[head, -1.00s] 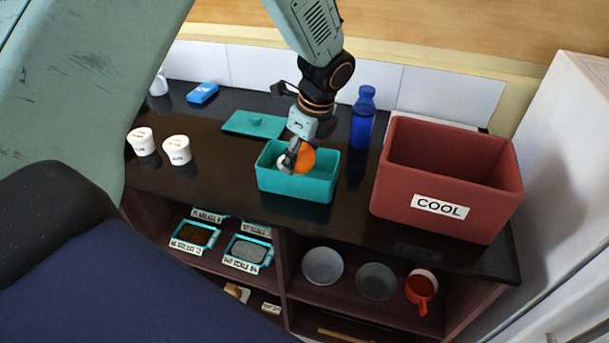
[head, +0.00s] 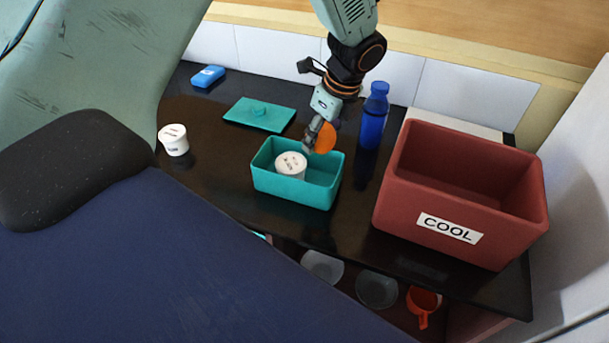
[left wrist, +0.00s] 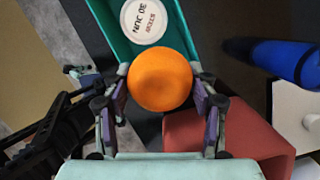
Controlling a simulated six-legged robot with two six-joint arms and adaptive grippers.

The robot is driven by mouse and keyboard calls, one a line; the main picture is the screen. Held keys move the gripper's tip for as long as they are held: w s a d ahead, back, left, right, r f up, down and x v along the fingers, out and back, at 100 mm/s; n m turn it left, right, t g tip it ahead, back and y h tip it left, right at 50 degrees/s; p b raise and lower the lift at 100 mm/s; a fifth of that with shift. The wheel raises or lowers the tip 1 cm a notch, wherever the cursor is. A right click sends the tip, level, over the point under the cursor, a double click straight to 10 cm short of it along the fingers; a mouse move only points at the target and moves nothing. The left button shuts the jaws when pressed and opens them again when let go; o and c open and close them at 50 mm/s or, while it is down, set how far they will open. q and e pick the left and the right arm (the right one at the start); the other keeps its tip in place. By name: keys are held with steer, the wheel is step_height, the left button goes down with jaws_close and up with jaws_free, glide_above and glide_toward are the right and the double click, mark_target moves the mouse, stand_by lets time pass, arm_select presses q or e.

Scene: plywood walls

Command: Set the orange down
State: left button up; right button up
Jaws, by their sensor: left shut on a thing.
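The orange (head: 325,138) is held in my left gripper (head: 317,133), above the far right rim of the teal box (head: 292,190). In the left wrist view the orange (left wrist: 160,80) sits between the two fingers (left wrist: 160,105), which are shut on it. A white lettered tub (head: 291,166) stands inside the teal box; the left wrist view shows its round lid (left wrist: 145,20) too. The orange's underside is hidden in both views. My right gripper is not in view.
A red bin marked COOL (head: 450,228) stands to the right, and a blue bottle (head: 374,115) behind the box. A teal lid (head: 259,114) lies at the back. Another white tub (head: 173,140) stands on the left. Dark counter (head: 215,160) is free left of the box.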

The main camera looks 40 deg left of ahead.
mark_target(332, 142)
arm_select(q)
steer(key=f, duration=0.9)
steer(key=shift+s+d+f, duration=0.1)
steer(key=shift+d+f, duration=0.2)
steer(key=shift+f, duration=0.05)
steer(key=shift+s+a, duration=0.15)
steer(key=shift+a, duration=0.15)
steer(key=o, duration=1)
steer(key=shift+d, duration=0.25)
steer(key=v, duration=1)
steer(key=shift+r, duration=1)
steer(key=shift+d, duration=0.15)
